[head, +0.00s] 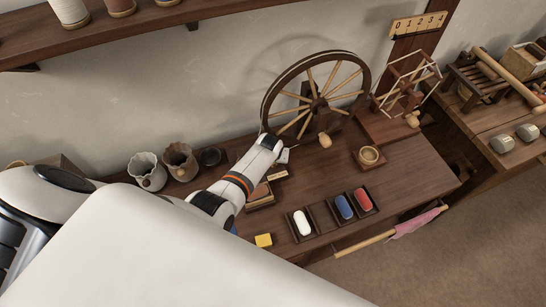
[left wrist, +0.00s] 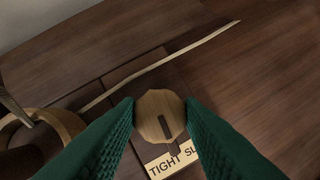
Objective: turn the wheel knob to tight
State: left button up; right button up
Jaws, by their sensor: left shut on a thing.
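The large spoked wooden wheel (head: 308,130) stands at the back of the table in the head view. My left gripper (head: 283,157) is low by the wheel's left foot. In the left wrist view its green fingers (left wrist: 160,118) are shut on the sides of a round, faceted wooden knob (left wrist: 150,106). A dark mark on the knob runs toward a pale label (left wrist: 160,168) reading "TIGHT" and "SL", the rest hidden by a finger. Which word the mark points at I cannot tell. The gripper hides the knob in the head view. My right gripper is not in view.
Two sacks (head: 180,160) stand left.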

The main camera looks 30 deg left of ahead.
pick_arm(q)
jog(key=shift+s+f, duration=0.1)
dwell(0.4)
jog(key=o, duration=1)
jog(key=shift+s+d+r+p, duration=0.1)
jog(key=shift+r+p, duration=0.3)
jog(key=shift+r, duration=0.25)
jog(key=p+v, duration=0.2)
jog(key=v, duration=0.8)
jog(key=shift+s+r, duration=0.2)
jog(key=shift+r, duration=0.15)
